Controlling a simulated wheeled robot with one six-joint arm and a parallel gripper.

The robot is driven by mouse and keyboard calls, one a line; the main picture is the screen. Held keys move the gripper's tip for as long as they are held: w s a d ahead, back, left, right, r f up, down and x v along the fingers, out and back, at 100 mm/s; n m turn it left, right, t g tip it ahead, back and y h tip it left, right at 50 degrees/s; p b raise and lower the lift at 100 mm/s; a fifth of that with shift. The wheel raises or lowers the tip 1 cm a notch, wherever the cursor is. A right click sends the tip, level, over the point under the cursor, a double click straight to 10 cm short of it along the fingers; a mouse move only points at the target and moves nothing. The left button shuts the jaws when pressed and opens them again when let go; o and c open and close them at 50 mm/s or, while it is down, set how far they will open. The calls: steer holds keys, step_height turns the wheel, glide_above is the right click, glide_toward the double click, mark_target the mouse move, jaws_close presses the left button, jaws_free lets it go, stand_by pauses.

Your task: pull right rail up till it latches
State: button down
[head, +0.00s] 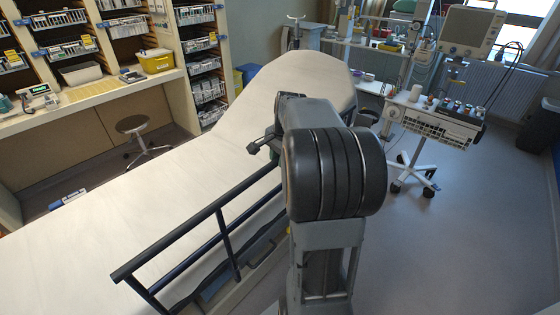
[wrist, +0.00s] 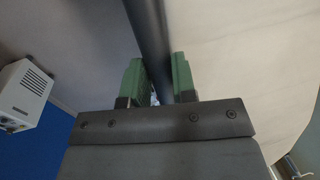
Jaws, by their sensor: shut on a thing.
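The right rail (head: 180,232) is a dark frame of long bars joined by posts along the near side of the stretcher (head: 130,215). Its top bar stands above the mattress edge, and its far part is hidden behind my arm. In the wrist view, a dark round bar of the rail (wrist: 148,28) runs down between the green fingers of my gripper (wrist: 160,80). The fingers are closed around it. In the head view my arm covers the fingers. I cannot see a latch, so I cannot tell whether it is engaged.
Shelves with bins stand behind a counter (head: 100,90) at left, with a round stool (head: 132,125) below. A monitor cart (head: 432,125) on wheels stands at right. The floor (head: 450,240) at front right is clear.

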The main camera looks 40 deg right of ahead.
steer(key=shift+r, duration=0.5)
steer(key=c, duration=0.9)
jaws_free()
steer(key=shift+f, duration=0.1)
steer(key=shift+c, duration=0.2)
step_height(320, 180, up, 14)
steer(key=s, duration=0.2)
steer(key=shift+s+d+f+b, duration=0.2)
steer(key=shift+s+d+b, duration=0.1)
steer(key=shift+b, duration=0.1)
